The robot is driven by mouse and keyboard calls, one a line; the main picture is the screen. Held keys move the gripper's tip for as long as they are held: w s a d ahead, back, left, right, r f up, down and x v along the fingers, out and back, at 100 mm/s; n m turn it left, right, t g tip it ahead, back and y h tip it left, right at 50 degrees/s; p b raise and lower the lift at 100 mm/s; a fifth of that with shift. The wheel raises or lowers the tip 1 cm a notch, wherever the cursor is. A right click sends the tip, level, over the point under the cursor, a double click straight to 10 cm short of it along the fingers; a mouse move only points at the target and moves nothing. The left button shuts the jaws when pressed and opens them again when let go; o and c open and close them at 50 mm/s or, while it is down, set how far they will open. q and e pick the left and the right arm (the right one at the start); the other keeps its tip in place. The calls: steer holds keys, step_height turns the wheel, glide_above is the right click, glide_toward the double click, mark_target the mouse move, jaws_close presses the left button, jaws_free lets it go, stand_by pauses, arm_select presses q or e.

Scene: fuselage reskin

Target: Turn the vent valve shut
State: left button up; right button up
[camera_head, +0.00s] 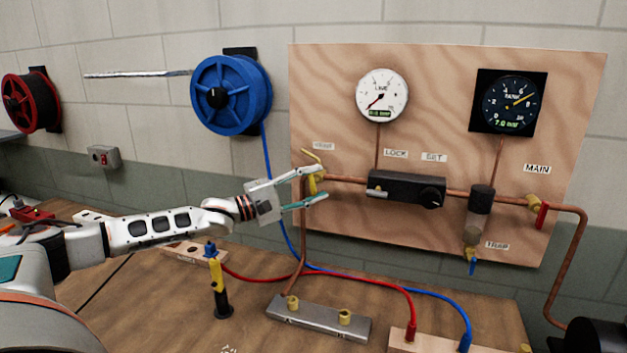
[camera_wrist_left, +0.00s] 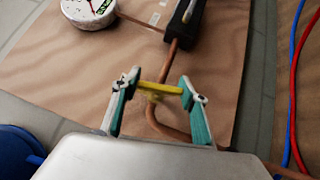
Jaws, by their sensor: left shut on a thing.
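The vent valve is at the left end of the copper pipe on the plywood board, under a small label. In the left wrist view the yellow handle (camera_wrist_left: 160,88) spans crosswise between the two fingertips. My left gripper (camera_head: 322,184) is shut on this handle, its fingers spread by the handle's width; it also shows in the left wrist view (camera_wrist_left: 161,86). The fingers partly hide the valve body in the head view. My right gripper is not in view.
The plywood board (camera_head: 335,90) carries a white LINE gauge (camera_head: 382,96), a black TANK gauge (camera_head: 512,103), a black regulator (camera_head: 405,188) and a red MAIN handle (camera_head: 542,215). A blue hose reel (camera_head: 228,95) hangs left. Red and blue hoses cross the bench below.

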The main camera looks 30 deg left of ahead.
arm_select(q)
steer(key=shift+m+g+y, duration=0.3)
steer(key=shift+m+g, duration=0.3)
steer(key=shift+m, duration=0.2)
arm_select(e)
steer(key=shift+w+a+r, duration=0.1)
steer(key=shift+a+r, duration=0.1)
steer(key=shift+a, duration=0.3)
arm_select(q)
steer(key=shift+f+g, duration=0.1)
steer(key=shift+g, duration=0.2)
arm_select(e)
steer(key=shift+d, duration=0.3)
arm_select(q)
steer(key=o, duration=1.1)
steer(key=shift+d, duration=0.1)
steer(key=shift+s+a, duration=0.4)
steer(key=v, duration=1.1)
steer(key=shift+s+d, duration=0.1)
steer(key=shift+d, duration=0.05)
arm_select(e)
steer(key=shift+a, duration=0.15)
